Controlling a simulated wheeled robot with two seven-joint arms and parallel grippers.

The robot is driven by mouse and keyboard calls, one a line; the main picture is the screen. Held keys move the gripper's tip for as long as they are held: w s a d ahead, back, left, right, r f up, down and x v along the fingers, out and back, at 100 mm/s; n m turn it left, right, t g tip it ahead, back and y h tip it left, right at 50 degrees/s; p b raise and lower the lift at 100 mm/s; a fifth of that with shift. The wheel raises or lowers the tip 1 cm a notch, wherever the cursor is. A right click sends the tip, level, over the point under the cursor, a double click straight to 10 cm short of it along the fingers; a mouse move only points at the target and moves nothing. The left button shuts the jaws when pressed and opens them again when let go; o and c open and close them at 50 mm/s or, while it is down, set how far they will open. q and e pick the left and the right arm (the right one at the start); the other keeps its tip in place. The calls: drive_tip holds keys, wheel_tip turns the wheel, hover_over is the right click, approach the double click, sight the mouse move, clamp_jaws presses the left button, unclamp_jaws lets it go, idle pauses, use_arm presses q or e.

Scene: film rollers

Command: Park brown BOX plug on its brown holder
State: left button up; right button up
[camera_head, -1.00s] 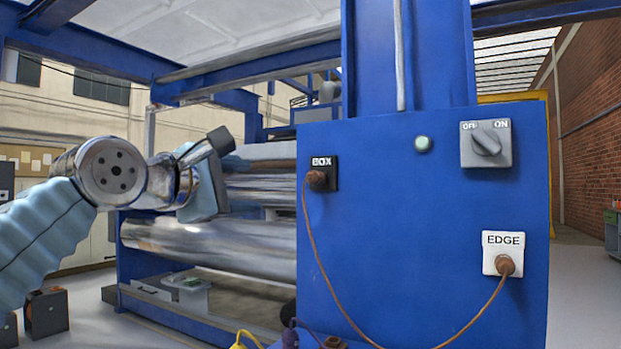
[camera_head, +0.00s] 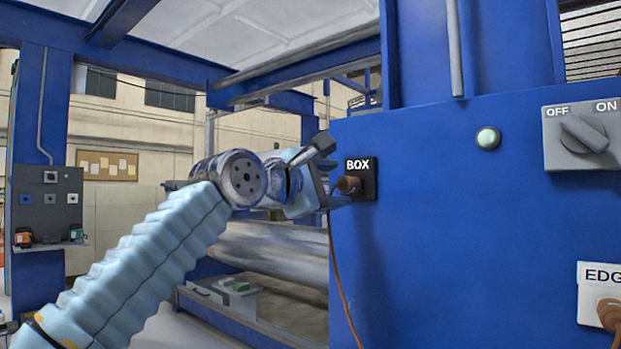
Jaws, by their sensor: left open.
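The brown BOX plug (camera_head: 347,185) sits in the black socket labelled BOX (camera_head: 367,172) on the blue cabinet. Its brown cord (camera_head: 340,278) hangs down from it and leaves the bottom of the view. My left gripper (camera_head: 332,172) is open, just left of the plug and close to it; whether it touches the plug I cannot tell. The brown holder is not in view. My right gripper is not in view.
The blue cabinet (camera_head: 450,240) fills the right side. It carries a green button (camera_head: 488,138), an OFF/ON switch (camera_head: 583,135) and a white EDGE socket (camera_head: 594,282) with a brown plug. Metal rollers (camera_head: 270,250) lie behind my left arm.

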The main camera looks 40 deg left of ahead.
sight(342, 184)
use_arm(q)
drive_tip(key=w+p, duration=0.1)
drive_tip(key=w, duration=0.4)
drive_tip(key=shift+w+d, duration=0.15)
drive_tip(key=shift+d, duration=0.05)
drive_tip(key=c, duration=1)
drive_tip(key=shift+s+a+b, duration=0.2)
drive_tip(key=shift+s+b, duration=0.6)
drive_tip(key=shift+s, duration=1.7)
drive_tip(key=shift+s+a+b, duration=0.1)
drive_tip(key=shift+s+b, duration=0.25)
drive_tip(key=shift+s, duration=1)
drive_tip(key=shift+s+a+b, duration=0.15)
drive_tip(key=shift+s+b, duration=0.15)
drive_tip(key=shift+s, duration=1.8)
drive_tip(key=shift+s+a+b, duration=0.15)
drive_tip(key=shift+s+b, duration=0.15)
drive_tip(key=shift+s, duration=1.75)
drive_tip(key=shift+c, duration=0.2)
